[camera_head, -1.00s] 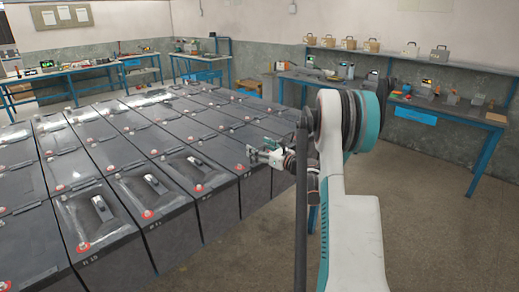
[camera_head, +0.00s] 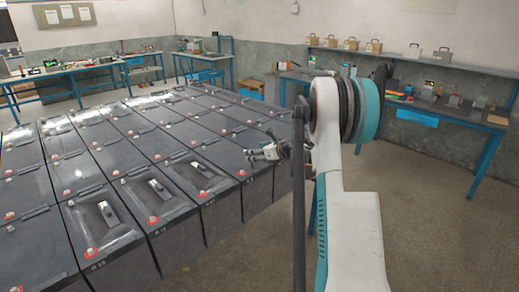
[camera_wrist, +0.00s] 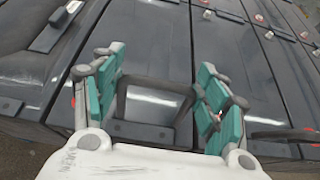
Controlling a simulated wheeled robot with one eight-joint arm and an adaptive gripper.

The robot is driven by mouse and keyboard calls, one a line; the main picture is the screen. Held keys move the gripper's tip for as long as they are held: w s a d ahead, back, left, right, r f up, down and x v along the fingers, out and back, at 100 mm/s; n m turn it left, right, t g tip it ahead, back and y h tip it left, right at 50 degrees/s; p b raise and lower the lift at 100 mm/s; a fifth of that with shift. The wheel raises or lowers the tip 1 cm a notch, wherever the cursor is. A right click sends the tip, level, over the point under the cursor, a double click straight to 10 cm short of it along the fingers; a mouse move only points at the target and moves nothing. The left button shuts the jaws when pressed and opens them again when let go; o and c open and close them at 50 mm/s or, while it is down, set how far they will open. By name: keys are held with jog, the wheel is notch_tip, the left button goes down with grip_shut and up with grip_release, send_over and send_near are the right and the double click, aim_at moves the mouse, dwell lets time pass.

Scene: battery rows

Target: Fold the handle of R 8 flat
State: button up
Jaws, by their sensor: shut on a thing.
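My gripper (camera_head: 258,154) is over the near right part of the battery block, at the top of a dark battery. In the wrist view my gripper (camera_wrist: 160,70) has its two teal-padded fingers spread wide, one on each side of a dark loop handle (camera_wrist: 157,84). The handle's bar spans between the fingers and its ends touch or nearly touch the pads. The handle looks raised from the dark battery lid (camera_wrist: 150,105). The label of this battery is not readable in either view, so I cannot confirm R 8.
Neighbouring batteries (camera_head: 203,178) with flat handles and red terminal caps stand close in rows to the left. A workbench (camera_head: 485,125) with tools and a shelf stands at the right wall. Other benches (camera_head: 65,75) stand at the back left. The floor (camera_head: 420,230) at the right is clear.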

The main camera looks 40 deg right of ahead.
jog(key=w+g+p, duration=0.1)
jog(key=g, duration=0.2)
jog(key=shift+w+a+f+p, duration=0.1)
jog(key=shift+w+p, duration=0.25)
jog(key=g, duration=0.1)
jog(key=w+f+g+p, duration=0.1)
jog(key=shift+w+g, duration=0.1)
jog(key=shift+g, duration=0.2)
jog(key=shift+w+f+g+h+p, duration=0.25)
jog(key=shift+f+g+p, duration=0.2)
jog(key=shift+g, duration=0.45)
jog(key=shift+w+f+g+h+p, duration=0.15)
jog(key=shift+w+f+g+p, duration=0.2)
jog(key=shift+g, duration=0.55)
jog(key=shift+f, duration=0.1)
jog(key=shift+a, duration=0.1)
jog(key=o, duration=1.1)
jog(key=v, duration=1.2)
jog(key=shift+w, duration=0.1)
